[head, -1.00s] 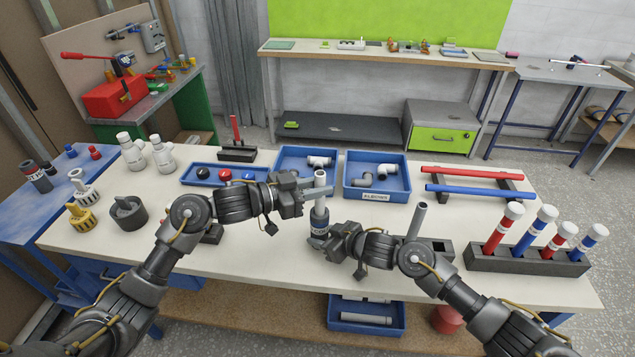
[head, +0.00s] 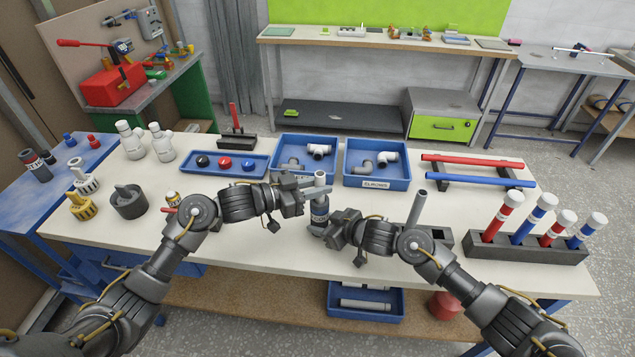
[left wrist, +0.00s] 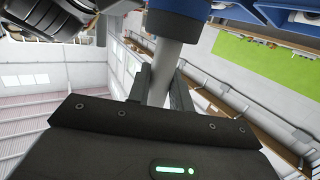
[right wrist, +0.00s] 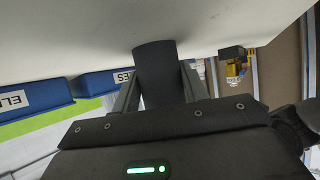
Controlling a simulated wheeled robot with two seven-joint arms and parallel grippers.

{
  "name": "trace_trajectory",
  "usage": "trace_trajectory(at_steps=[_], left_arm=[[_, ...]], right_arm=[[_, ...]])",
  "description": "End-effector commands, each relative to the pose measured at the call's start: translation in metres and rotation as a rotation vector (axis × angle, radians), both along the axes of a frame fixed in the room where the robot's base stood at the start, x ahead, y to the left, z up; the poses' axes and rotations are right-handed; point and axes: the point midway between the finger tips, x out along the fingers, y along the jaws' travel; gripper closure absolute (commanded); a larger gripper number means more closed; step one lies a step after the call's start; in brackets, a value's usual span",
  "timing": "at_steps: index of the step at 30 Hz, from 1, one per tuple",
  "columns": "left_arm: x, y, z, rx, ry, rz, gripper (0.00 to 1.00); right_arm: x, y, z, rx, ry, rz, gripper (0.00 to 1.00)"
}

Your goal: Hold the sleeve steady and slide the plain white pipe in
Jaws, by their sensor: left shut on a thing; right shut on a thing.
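The white pipe (head: 320,178) looks pale grey and stands upright. My left gripper (head: 312,191) is shut on it, and it shows between the fingers in the left wrist view (left wrist: 166,75). My right gripper (head: 326,232) is shut on the sleeve low down.
Blue bins with fittings (head: 281,149) (head: 400,183) stand behind. A dark block holding an upright grey tube (head: 417,208) is close on the right. Farther right is a rack (head: 530,250) of capped red and blue tubes. The white table (head: 260,242) is clear in front.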

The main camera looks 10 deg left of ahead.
Motion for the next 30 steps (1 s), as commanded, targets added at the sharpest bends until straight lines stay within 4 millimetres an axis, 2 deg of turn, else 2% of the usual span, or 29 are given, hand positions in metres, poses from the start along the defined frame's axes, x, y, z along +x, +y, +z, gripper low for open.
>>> trace_trajectory(at_steps=[7,18,19,24,30], left_arm=[[-0.0003,-0.0001,-0.0097,-0.001,0.002,0.0,1.0],[-0.0003,0.0,-0.0116,0.0,0.0,0.0,1.0],[-0.0002,0.0,-0.0116,0.0,0.0,0.0,0.77],[-0.0002,0.0,-0.0115,0.0,0.0,0.0,0.55],[-0.0002,0.0,-0.0115,0.0,0.0,0.0,0.53]], right_arm=[[0.0001,-0.0001,-0.0001,0.0,0.0,0.0,0.78],[0.0001,-0.0001,-0.0001,0.0,0.0,0.0,0.78],[0.0001,-0.0001,-0.0001,0.0,0.0,0.0,0.78],[0.0001,-0.0001,-0.0001,0.0,0.0,0.0,0.78],[0.0001,-0.0001,-0.0001,0.0,0.0,0.0,0.78]])
